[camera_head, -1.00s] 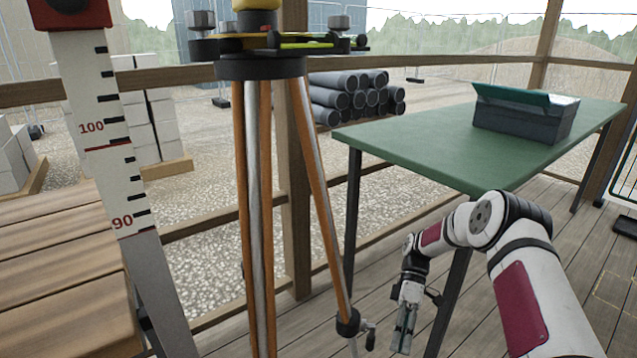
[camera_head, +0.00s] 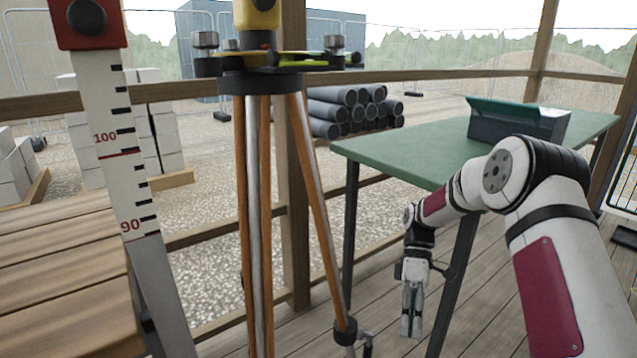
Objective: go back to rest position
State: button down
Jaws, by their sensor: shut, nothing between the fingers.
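My gripper (camera_head: 411,325) hangs pointing down in the lower right of the view, shut and empty. It is in front of the green table's (camera_head: 400,150) near legs and below the level of its top. My arm reaches in from the lower right, bent at the elbow, with the elbow in front of part of the table top. The gripper is to the right of the tripod's (camera_head: 315,200) right leg, and apart from it in the picture.
A dark box with a green lid (camera_head: 520,122) stands on the table. A levelling staff (camera_head: 119,150) stands at the left beside a wooden bench (camera_head: 60,270). A timber railing (camera_head: 420,76) runs behind. Plank floor shows around the table legs.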

jog(key=s+r+m+t+h, duration=0.1)
jog(key=s+r+m, duration=0.1)
jog(key=s+r, duration=0.45)
jog(key=s+r+m+t+h, duration=0.1)
jog(key=s+r+m+t, duration=0.15)
jog(key=r, duration=0.65)
jog(key=s+r+m+t, duration=0.1)
jog(key=s+r+m, duration=0.1)
jog(key=s+r, duration=0.4)
jog(key=s+r+m+t, duration=0.2)
jog(key=s+m+t, duration=0.4)
jog(key=s, duration=1.4)
notch_tip(320, 180, up, 35)
jog(key=t+p, duration=0.2)
jog(key=p, duration=3.1)
jog(key=shift+w+a+p, duration=0.2)
jog(key=shift+w+p, duration=0.05)
jog(key=shift+p, duration=0.05)
